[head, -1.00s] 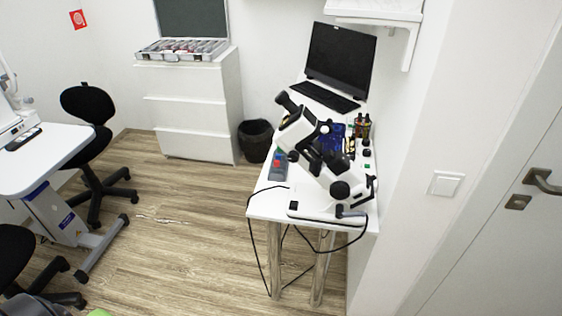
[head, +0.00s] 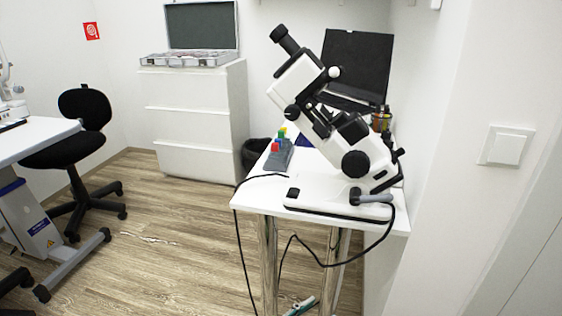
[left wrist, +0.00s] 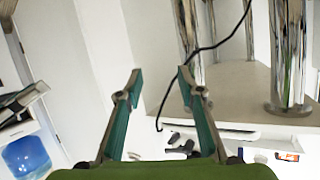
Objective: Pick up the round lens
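I cannot make out a single round lens in any view. An open case (head: 192,60) with a dark lid lies on top of the white drawer cabinet in the head view; its contents are too small to tell apart. My left gripper (left wrist: 160,75) is open in the left wrist view, with nothing between its two teal-padded fingers. Metal table legs and a black cable show beyond it. My right gripper is not in view.
A white table (head: 262,196) carries a large white microscope (head: 330,130), a screen (head: 357,62) and small coloured items. The drawer cabinet (head: 195,125) stands behind, left of a dark bin (head: 256,153). A black chair (head: 75,135) is at left. Wooden floor between is clear.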

